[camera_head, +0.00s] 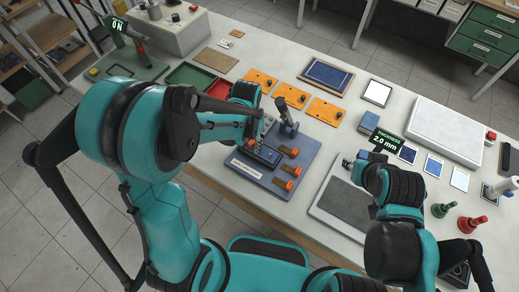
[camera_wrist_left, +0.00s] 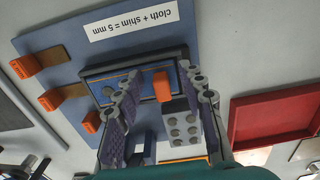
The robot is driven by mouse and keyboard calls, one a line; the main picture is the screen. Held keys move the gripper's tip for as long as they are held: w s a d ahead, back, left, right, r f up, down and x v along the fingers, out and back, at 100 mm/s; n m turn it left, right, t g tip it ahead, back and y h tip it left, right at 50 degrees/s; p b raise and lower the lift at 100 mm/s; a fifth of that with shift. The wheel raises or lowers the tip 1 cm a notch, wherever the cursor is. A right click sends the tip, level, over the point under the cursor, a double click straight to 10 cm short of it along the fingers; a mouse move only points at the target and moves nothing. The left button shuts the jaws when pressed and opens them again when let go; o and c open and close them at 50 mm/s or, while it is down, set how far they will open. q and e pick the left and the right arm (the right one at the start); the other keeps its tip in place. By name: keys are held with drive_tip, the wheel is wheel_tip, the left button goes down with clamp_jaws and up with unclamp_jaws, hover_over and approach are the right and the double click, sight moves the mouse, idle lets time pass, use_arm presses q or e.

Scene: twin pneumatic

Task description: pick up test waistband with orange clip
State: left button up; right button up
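Several orange clips on brown strips lie on the blue board; in the head view one clip (camera_head: 289,185) is near its front. In the left wrist view, orange clips on brown strips (camera_wrist_left: 52,99) line the board's left side. Another orange piece (camera_wrist_left: 163,86) stands between my left fingers, over a dark-framed block; its strip is hidden. My left gripper (camera_head: 258,135) is low over the board's left part. In its wrist view (camera_wrist_left: 160,72) its fingers are spread on both sides of the orange piece, with gaps. My right gripper (camera_head: 352,164) is over the grey plate, its fingers unclear.
The blue board (camera_head: 313,140) carries a label reading "cloth + shim = 5 mm" and an upright grey device (camera_head: 287,118). A red tray (camera_head: 219,88) lies behind it. Orange plates (camera_head: 325,112) lie farther back. A readout (camera_head: 388,140) shows 2.0 mm above a grey plate (camera_head: 345,204).

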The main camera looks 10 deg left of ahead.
use_arm(q)
clamp_jaws()
drive_tip(key=shift+r, duration=0.1)
